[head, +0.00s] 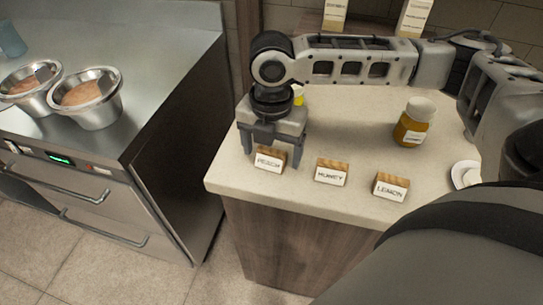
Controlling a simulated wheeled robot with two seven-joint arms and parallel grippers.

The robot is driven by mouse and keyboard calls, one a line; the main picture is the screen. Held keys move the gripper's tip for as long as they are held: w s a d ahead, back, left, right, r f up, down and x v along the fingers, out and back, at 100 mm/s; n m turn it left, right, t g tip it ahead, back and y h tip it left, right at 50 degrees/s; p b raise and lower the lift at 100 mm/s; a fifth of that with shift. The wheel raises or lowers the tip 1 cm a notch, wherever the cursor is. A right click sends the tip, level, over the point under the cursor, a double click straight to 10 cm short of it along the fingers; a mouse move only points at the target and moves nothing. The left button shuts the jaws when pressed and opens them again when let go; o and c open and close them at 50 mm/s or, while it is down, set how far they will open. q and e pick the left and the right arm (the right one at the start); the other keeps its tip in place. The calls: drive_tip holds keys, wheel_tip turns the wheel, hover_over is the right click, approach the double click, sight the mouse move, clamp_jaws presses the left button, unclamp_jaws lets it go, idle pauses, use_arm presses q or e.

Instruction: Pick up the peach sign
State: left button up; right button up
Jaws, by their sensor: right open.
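The peach sign (268,163) is a small wooden block with a white label reading PEACH. It stands near the front left corner of the counter. My right gripper (272,158) points down over it, open, with one finger toward each end of the sign. I cannot tell whether the fingers touch it. The gripper's body is just above and behind the sign. My left gripper is not in view.
The honey sign (331,173) and lemon sign (391,187) stand to the right along the counter's (345,207) front edge. A jar (412,122) with a white lid stands farther back. A white dish (464,174) is at the right. Metal bowls (91,108) stand on the steel unit (150,60) at left.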

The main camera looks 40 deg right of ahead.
drive_tip(key=shift+f, duration=0.45)
drive_tip(key=shift+c, duration=0.3)
drive_tip(key=c, duration=1)
drive_tip(key=shift+r, duration=0.15)
